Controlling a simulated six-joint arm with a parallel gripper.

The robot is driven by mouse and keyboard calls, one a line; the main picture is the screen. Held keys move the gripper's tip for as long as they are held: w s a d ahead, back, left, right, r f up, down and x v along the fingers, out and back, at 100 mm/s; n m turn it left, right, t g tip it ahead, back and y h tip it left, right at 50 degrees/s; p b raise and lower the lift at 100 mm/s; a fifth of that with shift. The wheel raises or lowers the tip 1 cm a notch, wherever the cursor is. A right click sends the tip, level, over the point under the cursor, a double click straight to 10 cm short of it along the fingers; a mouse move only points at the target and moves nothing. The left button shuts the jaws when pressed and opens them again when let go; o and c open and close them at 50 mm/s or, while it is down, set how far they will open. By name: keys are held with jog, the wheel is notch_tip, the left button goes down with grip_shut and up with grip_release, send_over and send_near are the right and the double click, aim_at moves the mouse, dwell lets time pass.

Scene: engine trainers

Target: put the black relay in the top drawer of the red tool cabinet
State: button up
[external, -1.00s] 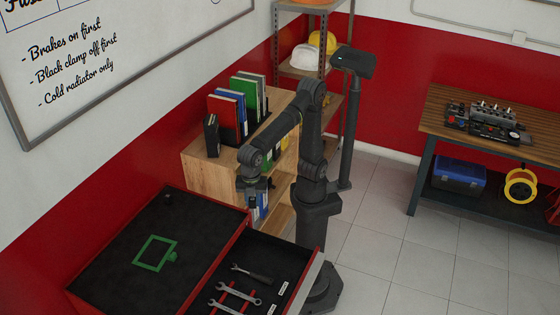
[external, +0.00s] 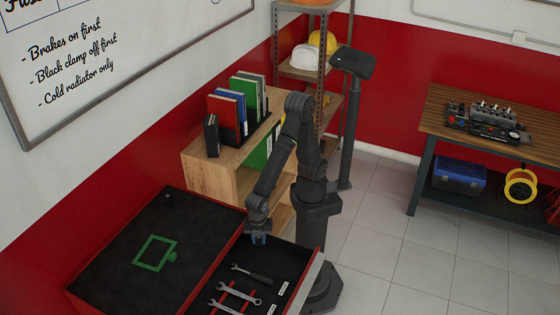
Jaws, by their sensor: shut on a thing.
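My gripper (external: 259,239) points down over the far end of the open top drawer (external: 294,254) of the red tool cabinet (external: 212,267). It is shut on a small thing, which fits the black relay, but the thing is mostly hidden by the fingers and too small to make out. The drawer has a dark lining and holds a screwdriver (external: 252,274), wrenches (external: 238,292) and a red rail. Its far part, below my gripper, looks clear of tools.
A green frame (external: 155,253) lies on the cabinet's black top. A wooden bookcase (external: 203,176) with binders stands close behind my arm. A workbench (external: 470,120) with engine parts is at the right, away from the drawer.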

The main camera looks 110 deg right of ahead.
aim_at(260, 252)
jog(key=shift+f, duration=2.75)
jog(key=shift+f, duration=0.15)
jog(key=o, duration=1)
notch_tip(260, 252, up, 12)
jog(key=shift+r, duration=0.15)
notch_tip(260, 252, down, 13)
jog(key=shift+r, duration=1.9)
